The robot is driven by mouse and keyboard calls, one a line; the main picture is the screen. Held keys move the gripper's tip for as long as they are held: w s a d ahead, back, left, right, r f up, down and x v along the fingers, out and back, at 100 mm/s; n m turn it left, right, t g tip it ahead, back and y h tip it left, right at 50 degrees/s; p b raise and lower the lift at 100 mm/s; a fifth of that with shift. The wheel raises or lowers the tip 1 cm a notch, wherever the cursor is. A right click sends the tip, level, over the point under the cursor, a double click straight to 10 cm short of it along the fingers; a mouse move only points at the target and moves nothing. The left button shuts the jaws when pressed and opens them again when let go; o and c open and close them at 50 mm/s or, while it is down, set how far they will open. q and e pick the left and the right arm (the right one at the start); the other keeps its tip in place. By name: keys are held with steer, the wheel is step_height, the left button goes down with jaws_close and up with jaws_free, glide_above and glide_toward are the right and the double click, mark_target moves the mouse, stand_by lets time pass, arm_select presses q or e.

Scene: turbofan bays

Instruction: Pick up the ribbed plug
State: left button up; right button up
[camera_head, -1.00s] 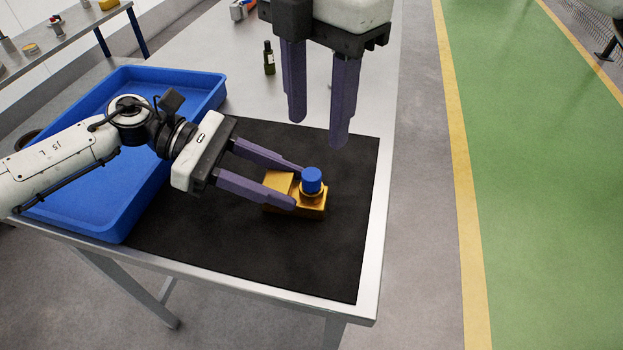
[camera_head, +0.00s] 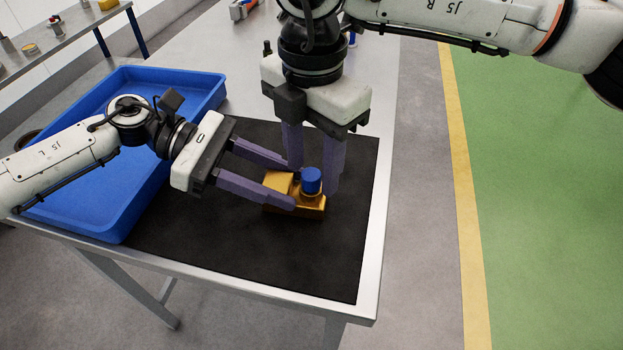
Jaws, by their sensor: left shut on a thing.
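The ribbed plug (camera_head: 311,180) is a blue cap standing upright in an orange-yellow block (camera_head: 311,210) on the black mat (camera_head: 200,245). My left gripper (camera_head: 295,185) comes in from the left and is shut on the block, one finger at each side. My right gripper (camera_head: 312,180) comes down from above with its fingers apart, one on each side of the plug. The fingers look open; a gap shows between them and the plug, though the left fingertip is partly hidden behind my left gripper and the block.
A blue tray (camera_head: 95,225) stands at the left of the table. The mat is bare in front of the block. The table's metal edge (camera_head: 374,240) runs along the right. A dark bottle (camera_head: 267,47) is mostly hidden behind my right arm. A side shelf (camera_head: 60,45) holds small items.

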mark_target(312, 174)
jaws_close()
steer(key=shift+r, duration=0.1)
step_height(312, 174, up, 10)
stand_by(0.4)
arm_select(q)
steer(key=o, duration=1.4)
